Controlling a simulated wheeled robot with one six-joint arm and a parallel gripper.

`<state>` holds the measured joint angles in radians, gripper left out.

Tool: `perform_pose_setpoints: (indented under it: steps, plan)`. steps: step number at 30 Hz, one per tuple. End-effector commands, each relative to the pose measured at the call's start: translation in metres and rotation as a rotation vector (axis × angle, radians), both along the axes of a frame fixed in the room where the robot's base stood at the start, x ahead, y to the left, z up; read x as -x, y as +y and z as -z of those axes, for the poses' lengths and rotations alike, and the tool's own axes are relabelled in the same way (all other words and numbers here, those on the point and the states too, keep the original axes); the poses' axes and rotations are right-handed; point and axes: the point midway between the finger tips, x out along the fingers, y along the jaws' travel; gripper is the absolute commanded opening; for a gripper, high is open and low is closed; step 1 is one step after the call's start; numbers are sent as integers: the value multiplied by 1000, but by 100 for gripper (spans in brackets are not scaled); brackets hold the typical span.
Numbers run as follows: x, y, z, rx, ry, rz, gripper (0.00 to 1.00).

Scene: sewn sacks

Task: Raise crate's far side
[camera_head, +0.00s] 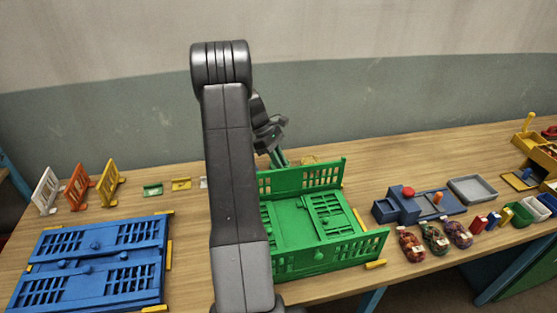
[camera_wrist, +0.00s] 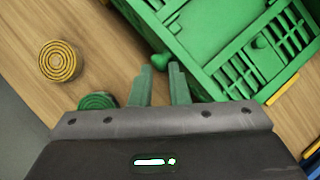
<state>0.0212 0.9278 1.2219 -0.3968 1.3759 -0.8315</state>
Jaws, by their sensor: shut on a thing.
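The green crate (camera_head: 285,233) stands on the table, partly behind my arm in the head view. Its far side (camera_head: 300,178) stands up, close to upright. Its near side (camera_head: 330,256) also stands up. A slatted end panel (camera_head: 332,212) lies flat inside at the right; the left end is hidden by my arm. My gripper (camera_head: 282,162) is behind the far side, pointing down. In the wrist view my gripper (camera_wrist: 161,70) is shut on a small green knob (camera_wrist: 160,60) beside the crate's green wall (camera_wrist: 150,28).
A folded blue crate (camera_head: 95,262) lies at the left. White, orange and yellow frames (camera_head: 108,182) stand behind it. A yellow coil (camera_wrist: 60,60) and a green coil (camera_wrist: 98,101) lie near my fingers. A blue fixture (camera_head: 425,205) and several filled sacks (camera_head: 435,238) are at the right.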

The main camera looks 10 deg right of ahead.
Motion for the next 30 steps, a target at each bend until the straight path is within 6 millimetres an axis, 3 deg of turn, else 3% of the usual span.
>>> perform_pose_setpoints:
  steps: [1,11,12,13,30]
  plan:
    - [5,-1,20,-13,20,8,0]
    - [6,-2,21,-12,23,9,0]
    - [6,-2,21,-12,23,9,20]
    - [6,-2,21,-12,23,9,26]
    - [3,-1,12,-6,17,3,26]
